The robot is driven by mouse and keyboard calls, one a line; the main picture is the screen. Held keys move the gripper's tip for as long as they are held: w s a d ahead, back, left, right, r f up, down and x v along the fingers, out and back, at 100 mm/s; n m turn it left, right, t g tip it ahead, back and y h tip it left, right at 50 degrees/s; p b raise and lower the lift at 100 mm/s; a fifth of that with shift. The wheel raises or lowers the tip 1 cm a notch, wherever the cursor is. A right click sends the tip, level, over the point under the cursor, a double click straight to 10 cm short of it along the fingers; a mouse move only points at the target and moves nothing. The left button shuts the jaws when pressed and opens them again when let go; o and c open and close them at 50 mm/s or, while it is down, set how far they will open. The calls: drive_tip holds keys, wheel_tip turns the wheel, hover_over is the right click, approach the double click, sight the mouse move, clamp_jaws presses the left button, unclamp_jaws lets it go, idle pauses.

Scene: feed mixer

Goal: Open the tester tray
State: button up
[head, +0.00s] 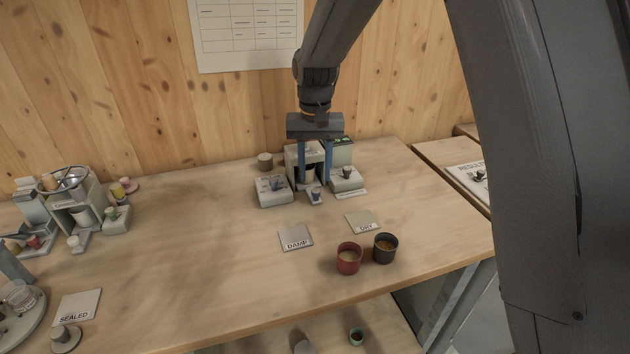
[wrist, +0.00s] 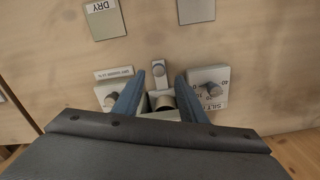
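The tester (head: 306,158) is a pale grey-green unit near the back wall, with a dial block on each side. A narrow grey tongue with a small knob, apparently the tester tray (head: 316,197), sticks out at its front. In the wrist view the tray (wrist: 159,82) lies in front of a dark round cup (wrist: 164,103). My gripper (head: 314,178) points down over the tester, its two blue fingers apart. In the wrist view my gripper (wrist: 168,73) has its fingers either side of the cup, with the tray knob near the left fingertip; contact cannot be told.
The left dial block (head: 273,190) and right dial block (head: 347,180) stand close beside the fingers. DAMP (head: 296,237) and DRY (head: 363,222) cards lie in front. A red cup (head: 349,258) and black cup (head: 385,247) stand near the front edge. The table's middle left is clear.

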sight(316, 190)
drive_tip(key=shift+d+f+p, duration=0.1)
drive_tip(key=shift+f+p, duration=0.4)
drive_tip(key=shift+f, duration=1.9)
clamp_jaws()
